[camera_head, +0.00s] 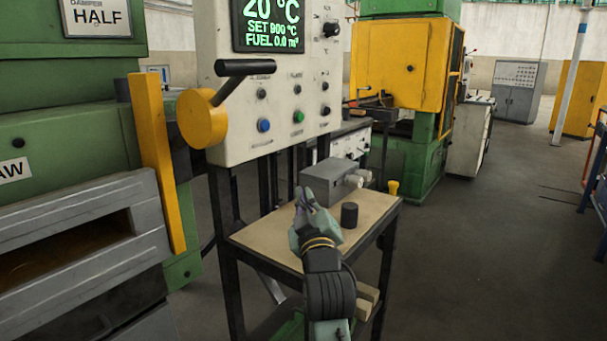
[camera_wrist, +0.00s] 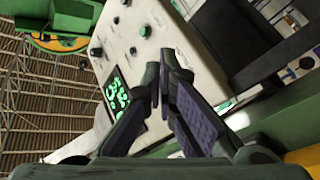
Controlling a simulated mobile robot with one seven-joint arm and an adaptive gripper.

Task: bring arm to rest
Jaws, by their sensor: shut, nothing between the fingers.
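My gripper (camera_head: 303,197) is in the middle of the head view, in front of the control panel and over the near part of a small tan-topped table (camera_head: 262,238). Its fingers are together with nothing between them. In the wrist view the fingertips of my gripper (camera_wrist: 164,85) stand in front of the control panel, apart from it as far as I can tell. My arm comes up from the bottom of the head view, bent toward the table.
The control panel (camera_head: 225,150) has a yellow-hubbed lever (camera_head: 203,118) at its left. On the table are a dark cylinder (camera_head: 349,215) and a grey box (camera_head: 328,182). A green furnace (camera_head: 60,140) stands left, a yellow-green machine (camera_head: 395,65) behind. Floor at right is clear.

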